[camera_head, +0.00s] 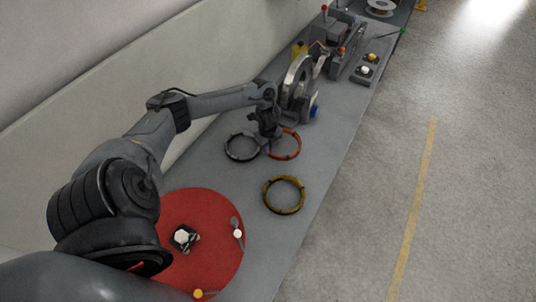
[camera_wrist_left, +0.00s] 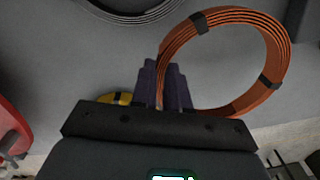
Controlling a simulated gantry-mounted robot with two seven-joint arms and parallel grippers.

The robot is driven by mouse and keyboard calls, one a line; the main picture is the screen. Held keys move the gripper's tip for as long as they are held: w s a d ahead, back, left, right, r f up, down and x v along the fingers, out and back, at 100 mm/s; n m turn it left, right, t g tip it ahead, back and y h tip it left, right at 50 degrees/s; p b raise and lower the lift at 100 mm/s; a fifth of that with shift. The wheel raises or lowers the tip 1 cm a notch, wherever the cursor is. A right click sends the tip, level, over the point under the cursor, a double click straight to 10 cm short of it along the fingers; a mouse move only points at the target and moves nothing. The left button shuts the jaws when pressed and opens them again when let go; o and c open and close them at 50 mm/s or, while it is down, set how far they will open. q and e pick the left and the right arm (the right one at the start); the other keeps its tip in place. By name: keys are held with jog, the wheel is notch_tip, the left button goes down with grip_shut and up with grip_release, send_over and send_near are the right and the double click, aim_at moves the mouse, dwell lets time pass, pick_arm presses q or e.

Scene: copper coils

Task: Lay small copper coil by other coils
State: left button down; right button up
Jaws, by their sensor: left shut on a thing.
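The small copper coil (camera_head: 297,145) is an orange-brown ring with dark ties. It also fills the upper right of the left wrist view (camera_wrist_left: 283,50). My left gripper (camera_head: 266,140) is shut on the coil's left side in the head view; its fingers (camera_wrist_left: 163,80) cover that part of the rim. I cannot tell whether the coil touches the table. A dark grey coil (camera_head: 228,156) lies just left of the gripper, and a yellow coil (camera_head: 284,211) lies nearer the front. In the left wrist view, parts of the grey coil (camera_wrist_left: 125,17) and yellow coil (camera_wrist_left: 113,98) show. My right gripper is out of view.
The grey table (camera_head: 328,150) is clear right of the coils, up to its edge. A red disc (camera_head: 215,262) with small parts lies at the front left. A machine with a metal wheel (camera_head: 293,78) stands close behind the copper coil. A wall runs along the left.

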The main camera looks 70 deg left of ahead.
pick_arm(q)
notch_tip(320, 180, down, 4)
jog(key=shift+r, duration=0.2)
jog(key=shift+f, duration=0.15)
jog(key=shift+f, duration=0.1)
jog(key=c, duration=1.1)
grip_release()
